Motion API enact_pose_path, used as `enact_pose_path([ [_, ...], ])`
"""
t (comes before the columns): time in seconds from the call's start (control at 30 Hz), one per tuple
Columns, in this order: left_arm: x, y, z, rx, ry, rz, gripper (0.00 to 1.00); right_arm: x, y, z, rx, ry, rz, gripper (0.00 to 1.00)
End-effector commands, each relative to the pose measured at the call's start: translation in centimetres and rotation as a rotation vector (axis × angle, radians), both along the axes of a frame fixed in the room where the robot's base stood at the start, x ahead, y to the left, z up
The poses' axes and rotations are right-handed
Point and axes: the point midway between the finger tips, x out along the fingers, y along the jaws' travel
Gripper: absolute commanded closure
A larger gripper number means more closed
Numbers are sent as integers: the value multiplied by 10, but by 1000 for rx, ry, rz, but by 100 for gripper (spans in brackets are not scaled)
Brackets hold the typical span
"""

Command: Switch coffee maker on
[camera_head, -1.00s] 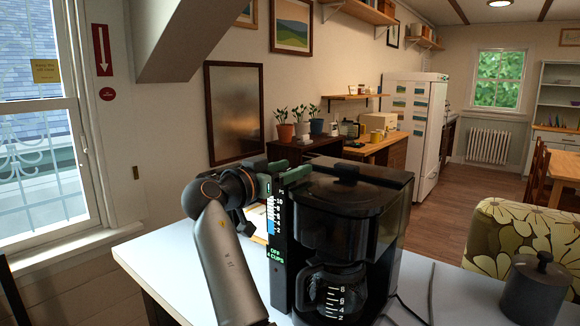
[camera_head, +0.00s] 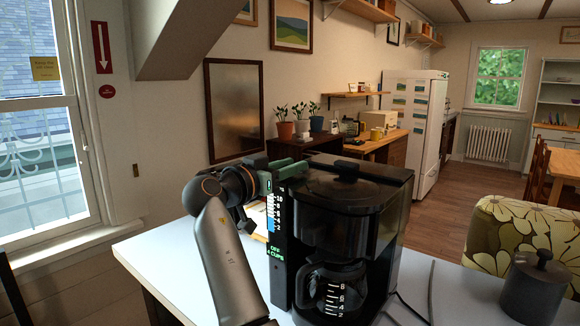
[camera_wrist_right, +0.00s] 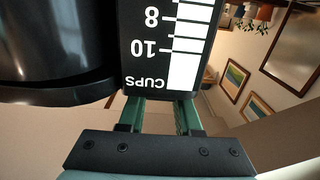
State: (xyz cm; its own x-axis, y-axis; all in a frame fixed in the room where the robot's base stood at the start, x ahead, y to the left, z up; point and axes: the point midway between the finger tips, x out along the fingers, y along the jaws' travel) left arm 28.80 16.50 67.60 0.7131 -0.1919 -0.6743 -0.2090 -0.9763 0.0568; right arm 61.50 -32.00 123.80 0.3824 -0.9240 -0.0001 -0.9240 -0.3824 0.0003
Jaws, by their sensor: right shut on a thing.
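The black coffee maker (camera_head: 350,200) stands upright on the pale counter, with its glass carafe (camera_head: 332,290) in its base. Its left edge carries a cup scale, and a green display (camera_head: 276,252) reads "OFF" above a "CUPS" line. My right gripper (camera_head: 283,171) is at the top of the scale panel, shut on the coffee maker's upper edge. In the right wrist view, the green fingers (camera_wrist_right: 163,115) reach to the end of the upside-down cup scale (camera_wrist_right: 188,45); their tips are partly hidden by it. My left gripper is not in view.
The counter (camera_head: 180,262) has a dark lidded pot (camera_head: 535,287) at its right and a cord behind the coffee maker. A floral chair (camera_head: 500,240) stands beyond. Bare counter shows to the left of my right arm.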

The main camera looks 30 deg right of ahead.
Motion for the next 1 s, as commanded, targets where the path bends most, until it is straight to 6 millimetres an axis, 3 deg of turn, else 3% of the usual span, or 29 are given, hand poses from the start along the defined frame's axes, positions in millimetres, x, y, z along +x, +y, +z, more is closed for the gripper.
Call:
enact_pose_path([
  [0.4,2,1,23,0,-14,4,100,1,-1,1,113,46,0,100],
  [0.67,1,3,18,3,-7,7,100,1,-1,-2,117,47,0,100],
  [0.7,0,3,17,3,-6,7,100,1,-1,-2,116,48,0,63],
  [0.93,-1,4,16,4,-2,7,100,1,-1,-2,115,48,0,38],
  [1.0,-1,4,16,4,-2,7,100,1,-1,-2,115,48,0,38],
])
